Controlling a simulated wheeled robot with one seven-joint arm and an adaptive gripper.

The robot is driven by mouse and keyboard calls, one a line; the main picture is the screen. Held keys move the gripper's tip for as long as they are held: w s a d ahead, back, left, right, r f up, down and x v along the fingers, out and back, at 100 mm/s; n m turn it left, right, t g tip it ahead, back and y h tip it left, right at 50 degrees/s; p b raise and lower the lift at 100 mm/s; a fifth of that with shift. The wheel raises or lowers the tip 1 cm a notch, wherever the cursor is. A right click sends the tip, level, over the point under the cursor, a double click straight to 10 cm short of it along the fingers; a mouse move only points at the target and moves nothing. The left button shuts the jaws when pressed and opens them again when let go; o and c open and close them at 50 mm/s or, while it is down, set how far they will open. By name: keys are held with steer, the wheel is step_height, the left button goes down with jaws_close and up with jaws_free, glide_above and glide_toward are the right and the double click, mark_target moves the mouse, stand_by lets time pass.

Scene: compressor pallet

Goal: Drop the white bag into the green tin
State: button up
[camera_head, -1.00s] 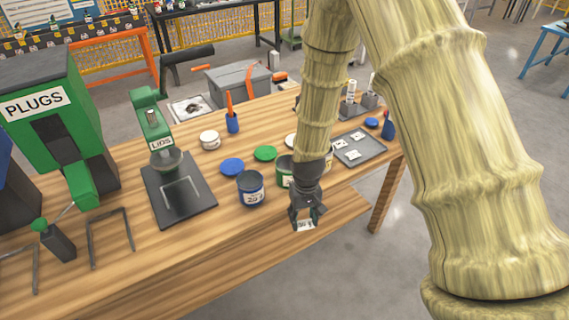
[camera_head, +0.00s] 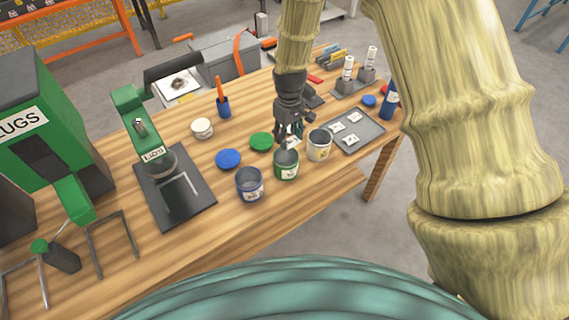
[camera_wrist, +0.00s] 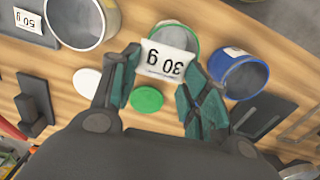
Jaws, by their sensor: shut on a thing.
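My gripper (camera_head: 289,135) is shut on a white bag (camera_head: 292,142), which also shows between the fingers in the wrist view (camera_wrist: 167,59), with "30 g" printed on it. The green tin (camera_head: 286,165) stands open on the bench, just below the gripper in the head view. In the wrist view the bag covers part of the mouth of the green tin (camera_wrist: 182,34). Whether the bag is above the rim or level with it I cannot tell. Other white bags (camera_head: 352,117) lie on the grey tray (camera_head: 369,139).
A blue tin (camera_head: 250,184) stands left of the green tin and a white tin (camera_head: 319,145) right of it. A blue lid (camera_head: 228,159) and a green lid (camera_head: 261,141) lie behind. A green lid press (camera_head: 150,140) stands further left.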

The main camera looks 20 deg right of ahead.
steer(key=shift+f+b, duration=1.7)
steer(key=shift+f, duration=1)
steer(key=o, duration=1)
steer(key=shift+c, duration=0.2)
steer(key=shift+r, duration=0.2)
step_height(320, 180, up, 12)
steer(key=shift+f, duration=0.15)
